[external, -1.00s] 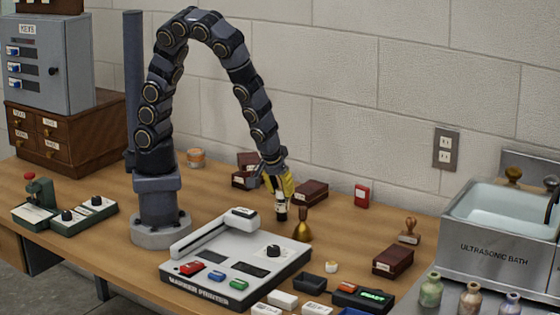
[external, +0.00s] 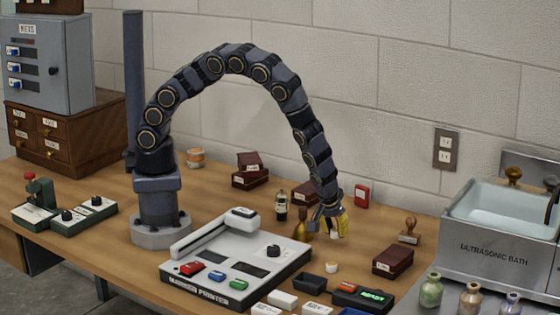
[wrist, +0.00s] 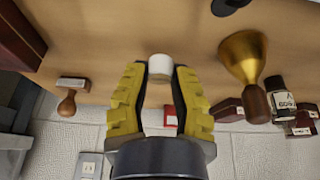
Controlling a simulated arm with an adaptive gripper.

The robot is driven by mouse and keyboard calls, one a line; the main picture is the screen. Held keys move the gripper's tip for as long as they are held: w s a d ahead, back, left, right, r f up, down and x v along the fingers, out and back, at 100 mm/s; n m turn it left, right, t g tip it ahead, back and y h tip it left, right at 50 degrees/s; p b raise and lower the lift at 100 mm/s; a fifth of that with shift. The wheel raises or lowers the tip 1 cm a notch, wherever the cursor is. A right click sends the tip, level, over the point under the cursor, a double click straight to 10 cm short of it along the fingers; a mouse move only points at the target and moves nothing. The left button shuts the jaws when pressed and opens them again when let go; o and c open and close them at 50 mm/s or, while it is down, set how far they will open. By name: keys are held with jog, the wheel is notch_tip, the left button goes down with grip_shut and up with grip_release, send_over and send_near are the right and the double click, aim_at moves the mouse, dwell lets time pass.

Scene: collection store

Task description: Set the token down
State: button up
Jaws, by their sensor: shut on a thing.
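My gripper (external: 335,234) hangs with its yellow fingers pointing down, to the right of the brass bell-shaped piece (external: 302,225). In the wrist view the fingers (wrist: 158,75) are shut on a short white cylinder (wrist: 160,67), which I take for the token. It sits at the fingertips. In the external view the fingers mostly hide it, and its height over the table is hard to judge. A small cream-white piece (external: 331,267) stands on the table in front of the gripper.
A brown box (external: 393,261) and a wooden stamp (external: 409,231) stand to the right. A dark tray (external: 310,284) and the marker printer (external: 238,285) lie in front. A dark labelled bottle (external: 281,205) stands to the left. Bare wood lies around the cream-white piece.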

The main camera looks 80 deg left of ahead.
aim_at(333, 231)
jog(key=shift+f, duration=1.4)
jog(key=shift+a+f, duration=0.1)
jog(key=o, duration=0.7)
jog(key=shift+o, duration=0.2)
